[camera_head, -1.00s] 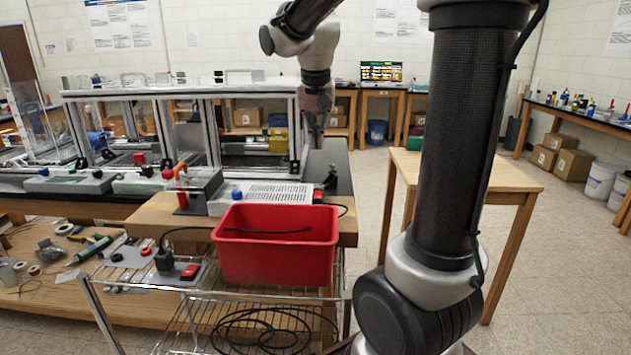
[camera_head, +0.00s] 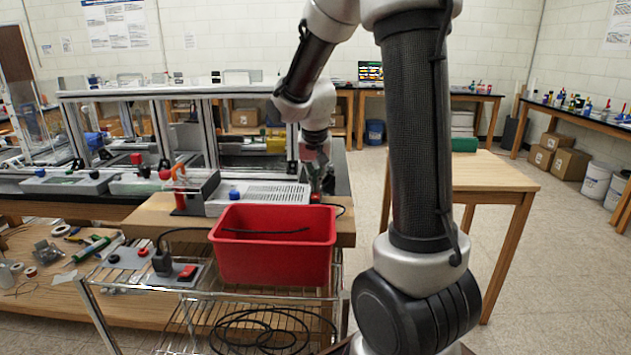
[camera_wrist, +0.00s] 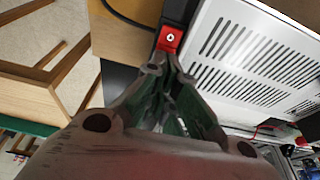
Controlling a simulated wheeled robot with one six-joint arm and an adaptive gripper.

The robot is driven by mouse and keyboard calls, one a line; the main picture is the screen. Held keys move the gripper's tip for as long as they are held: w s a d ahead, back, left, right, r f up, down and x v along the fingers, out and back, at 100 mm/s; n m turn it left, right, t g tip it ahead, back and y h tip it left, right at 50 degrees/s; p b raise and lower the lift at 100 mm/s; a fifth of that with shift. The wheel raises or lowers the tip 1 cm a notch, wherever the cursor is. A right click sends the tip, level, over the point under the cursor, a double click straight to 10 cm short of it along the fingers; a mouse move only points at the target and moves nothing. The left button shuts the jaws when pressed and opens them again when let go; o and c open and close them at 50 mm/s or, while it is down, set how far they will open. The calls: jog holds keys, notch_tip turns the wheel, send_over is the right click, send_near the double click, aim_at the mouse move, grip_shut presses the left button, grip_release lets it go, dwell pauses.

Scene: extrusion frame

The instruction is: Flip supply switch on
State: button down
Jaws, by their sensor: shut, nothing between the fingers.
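The supply is a pale box with a slotted top (camera_head: 278,193) on the wooden bench behind the red bin; its slotted cover also shows in the wrist view (camera_wrist: 250,65). A red switch (camera_wrist: 169,38) sits at its end in the wrist view, with a small white mark on it. In the head view the red switch (camera_head: 315,198) is a small spot at the box's right end. My gripper (camera_head: 321,188) hangs over that end. In the wrist view my gripper (camera_wrist: 168,65) is shut and empty, its fingertips just short of the switch. I cannot tell whether they touch it.
A red bin (camera_head: 274,250) stands on a wire cart in front of the bench. A black cable (camera_wrist: 125,15) runs to the switch end. An aluminium frame (camera_head: 180,93) stands behind the supply. A wooden table (camera_head: 490,172) stands to the right, with open floor between.

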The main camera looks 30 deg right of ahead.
jog(key=shift+d+f, duration=0.1)
jog(key=shift+f, duration=0.05)
jog(key=shift+w+d+f+g, duration=0.1)
jog(key=shift+w+f+g, duration=0.05)
jog(key=shift+f+g, duration=0.15)
dwell(0.4)
jog(key=shift+s+a+r, duration=0.35)
jog(key=shift+s+a, duration=0.1)
jog(key=shift+s, duration=0.15)
jog(key=w+d+v, duration=0.2)
jog(key=v, duration=1.1)
jog(key=shift+r, duration=0.7)
